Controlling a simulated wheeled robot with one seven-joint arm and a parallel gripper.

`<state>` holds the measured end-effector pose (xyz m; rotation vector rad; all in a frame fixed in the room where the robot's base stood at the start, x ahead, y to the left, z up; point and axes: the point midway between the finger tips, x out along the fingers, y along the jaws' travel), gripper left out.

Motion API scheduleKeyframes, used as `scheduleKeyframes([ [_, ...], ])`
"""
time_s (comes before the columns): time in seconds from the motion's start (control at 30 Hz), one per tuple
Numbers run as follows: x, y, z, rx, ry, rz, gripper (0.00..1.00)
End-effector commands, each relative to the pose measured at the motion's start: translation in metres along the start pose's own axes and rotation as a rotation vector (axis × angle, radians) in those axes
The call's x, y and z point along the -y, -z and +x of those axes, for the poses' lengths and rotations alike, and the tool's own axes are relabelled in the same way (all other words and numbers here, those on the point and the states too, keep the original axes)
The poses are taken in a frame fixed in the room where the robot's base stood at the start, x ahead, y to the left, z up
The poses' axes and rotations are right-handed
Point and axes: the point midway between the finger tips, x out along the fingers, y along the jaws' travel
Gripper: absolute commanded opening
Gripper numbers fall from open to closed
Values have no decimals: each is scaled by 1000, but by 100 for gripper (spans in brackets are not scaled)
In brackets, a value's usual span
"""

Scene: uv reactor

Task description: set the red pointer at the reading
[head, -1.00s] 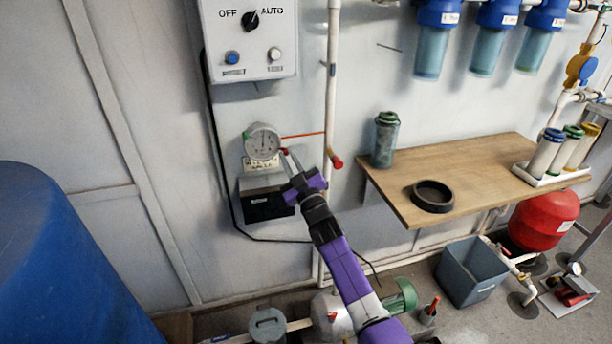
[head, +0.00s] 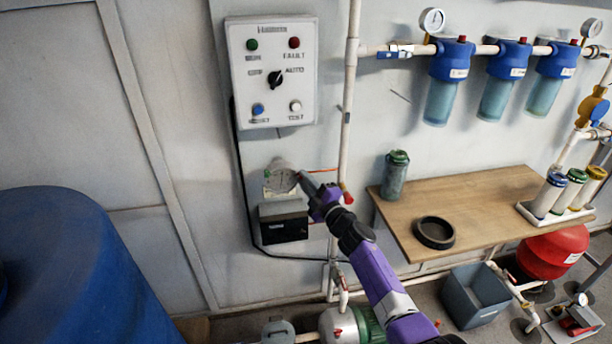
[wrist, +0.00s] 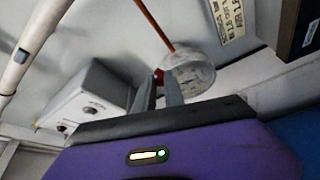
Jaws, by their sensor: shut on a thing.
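The round pale gauge (head: 280,180) is on the wall below the control box, and its dial is too blurred to read. In the wrist view the gauge (wrist: 192,76) shows with a small red piece, the red pointer (wrist: 158,76), at its rim. My gripper (head: 302,176) reaches in from the lower right to the gauge's right edge. In the wrist view its two fingers (wrist: 158,92) are shut on the red pointer. The pointer is hidden by the fingers in the head view.
A thin red line runs from the gauge to a white vertical pipe (head: 350,100) close on the right. A dark box (head: 284,222) sits just below the gauge. The control box (head: 273,72) is above. A wooden shelf (head: 480,200) stands right, a blue tank (head: 80,270) left.

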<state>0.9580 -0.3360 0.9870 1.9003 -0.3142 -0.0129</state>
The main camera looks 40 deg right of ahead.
Motion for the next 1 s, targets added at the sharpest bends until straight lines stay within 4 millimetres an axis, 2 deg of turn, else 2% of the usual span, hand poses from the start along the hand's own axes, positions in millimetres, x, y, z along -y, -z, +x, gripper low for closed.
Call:
scheduleKeyframes([
  [0.57, -2, 2, 1, -1, 14, -35, 0],
  [0.6, -2, 2, 1, -1, 14, -35, 15],
  [0.7, -2, 2, 1, -1, 14, -35, 35],
  [1.0, -2, 2, 0, 0, 14, -34, 36],
])
